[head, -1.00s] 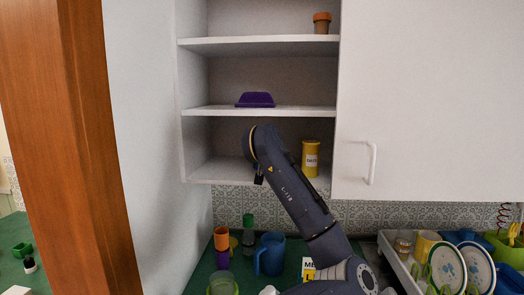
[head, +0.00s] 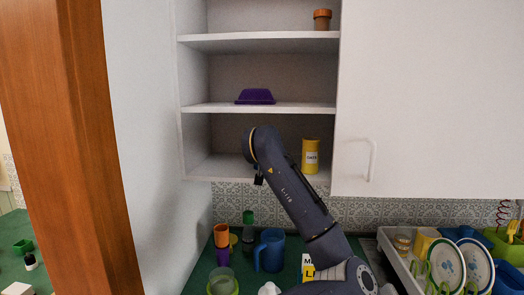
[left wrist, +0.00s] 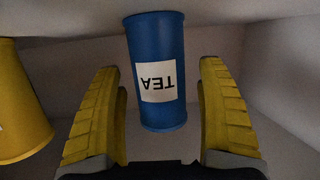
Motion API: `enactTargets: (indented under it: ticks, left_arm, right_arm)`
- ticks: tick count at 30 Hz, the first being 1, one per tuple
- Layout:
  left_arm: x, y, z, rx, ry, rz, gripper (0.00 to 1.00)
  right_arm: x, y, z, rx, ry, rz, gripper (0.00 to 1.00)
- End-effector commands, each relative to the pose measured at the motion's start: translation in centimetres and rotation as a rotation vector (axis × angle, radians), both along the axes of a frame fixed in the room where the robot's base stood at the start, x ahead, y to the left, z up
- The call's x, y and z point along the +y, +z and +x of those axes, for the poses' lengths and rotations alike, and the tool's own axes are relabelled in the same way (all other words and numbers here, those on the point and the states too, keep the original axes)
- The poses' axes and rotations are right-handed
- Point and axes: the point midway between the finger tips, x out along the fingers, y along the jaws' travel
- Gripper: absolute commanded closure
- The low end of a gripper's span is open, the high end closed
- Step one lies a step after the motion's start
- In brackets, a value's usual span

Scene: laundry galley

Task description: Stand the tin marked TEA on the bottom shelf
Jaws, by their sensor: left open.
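The blue tin marked TEA (left wrist: 157,70) shows in the left wrist view, its label upside down in that picture. It appears to stand upright on the bottom shelf (head: 226,166), with its base against the white surface at the top of the wrist picture. My left gripper (left wrist: 158,66) is open, one yellow finger on each side of the tin, with gaps to both. In the head view the tin and the fingers are hidden behind my arm. My right gripper is not in view.
A yellow tin (head: 311,156) stands on the same shelf to the right; it also shows in the left wrist view (left wrist: 18,105). A purple dish (head: 255,97) is one shelf up. A blue jug (head: 270,251) and several cups stand on the counter below. The shelf's left part is clear.

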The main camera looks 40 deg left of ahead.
Motion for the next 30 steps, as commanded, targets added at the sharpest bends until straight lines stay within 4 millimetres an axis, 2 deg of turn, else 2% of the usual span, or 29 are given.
enactTargets:
  ticks: [7, 11, 24, 30]
  left_arm:
    - [-0.2, 0.0, -0.2, 0.001, 0.000, -0.001, 0.25]
    - [-1.0, 0.4, -1.1, -0.001, 0.000, -0.001, 0.25]
    - [-5.7, 2.7, -6.3, -0.003, 0.000, 0.000, 0.25]
    - [-7.0, 3.3, -7.8, -0.001, 0.000, -0.001, 0.25]
  right_arm:
    - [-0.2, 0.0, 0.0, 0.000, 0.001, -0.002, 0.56]
    - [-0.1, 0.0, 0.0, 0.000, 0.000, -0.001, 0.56]
    - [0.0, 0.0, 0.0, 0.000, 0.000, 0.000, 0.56]
    - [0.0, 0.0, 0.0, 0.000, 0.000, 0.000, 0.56]
